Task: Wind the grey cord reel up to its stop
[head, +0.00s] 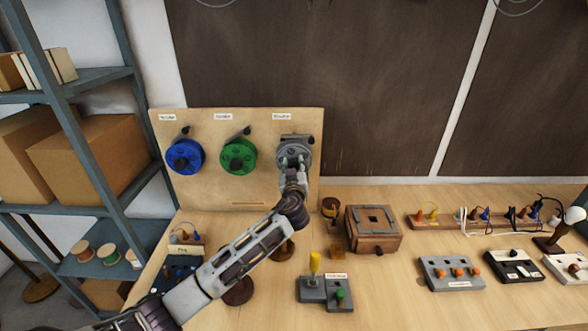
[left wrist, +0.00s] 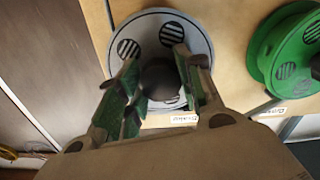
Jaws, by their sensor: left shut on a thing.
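The grey cord reel (head: 296,148) is mounted at the right end of an upright wooden board (head: 222,195), under a small label. It fills the upper middle of the left wrist view (left wrist: 143,32) as a grey disc with dark striped round holes. My left gripper (head: 291,166) reaches up to the reel's front, and its arm hides the reel's lower part. In the left wrist view the fingers (left wrist: 160,80) stand on both sides of a dark round knob (left wrist: 160,78) at the reel and are shut on it. My right gripper is not in view.
A green reel (head: 238,156) and a blue reel (head: 185,156) hang left of the grey one. On the table are a wooden box (head: 372,229), a yellow-and-green lever unit (head: 326,290) and a switch panel (head: 451,273). Shelving (head: 70,150) stands at the left.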

